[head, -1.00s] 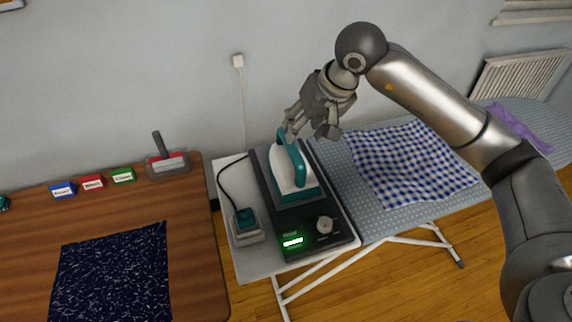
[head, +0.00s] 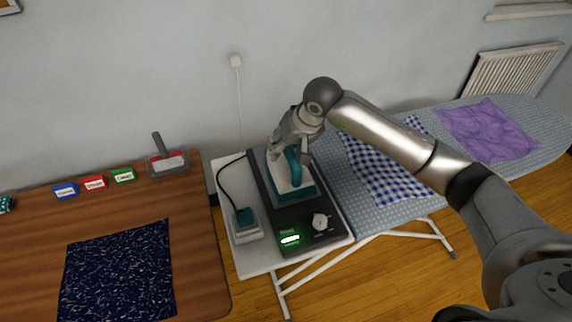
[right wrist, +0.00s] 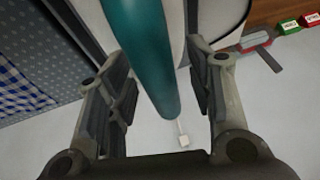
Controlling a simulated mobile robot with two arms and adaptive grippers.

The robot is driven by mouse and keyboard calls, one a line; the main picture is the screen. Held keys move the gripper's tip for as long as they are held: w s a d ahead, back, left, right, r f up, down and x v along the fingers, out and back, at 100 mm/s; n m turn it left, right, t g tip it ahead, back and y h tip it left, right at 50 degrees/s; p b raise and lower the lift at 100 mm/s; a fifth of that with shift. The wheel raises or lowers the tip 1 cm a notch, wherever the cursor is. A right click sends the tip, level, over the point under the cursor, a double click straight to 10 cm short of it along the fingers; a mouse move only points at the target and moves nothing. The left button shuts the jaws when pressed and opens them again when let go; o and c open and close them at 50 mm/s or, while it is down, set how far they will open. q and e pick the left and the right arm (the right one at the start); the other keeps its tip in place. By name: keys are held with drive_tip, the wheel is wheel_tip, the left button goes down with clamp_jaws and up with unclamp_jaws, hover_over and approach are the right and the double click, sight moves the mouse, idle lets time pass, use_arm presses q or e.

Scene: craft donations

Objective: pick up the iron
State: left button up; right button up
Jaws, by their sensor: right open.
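The iron (head: 294,184), white with a teal handle, stands on a dark base unit with a green display and a knob at the end of the ironing board. My right gripper (head: 289,158) is open, down at the iron's handle from above. In the right wrist view the teal handle (right wrist: 143,50) lies between the two open fingers (right wrist: 160,95), with gaps on both sides. My left gripper is not in view.
The ironing board (head: 395,218) holds a blue checked cloth (head: 375,172) and a purple cloth (head: 487,130). A wooden table (head: 200,260) at left holds a dark cloth, small coloured boxes and a red-grey tool (head: 168,161).

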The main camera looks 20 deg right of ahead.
clamp_jaws()
drive_tip(key=shift+w+r, duration=0.1)
drive_tip(key=shift+r, duration=0.05)
drive_tip(key=shift+r, duration=0.1)
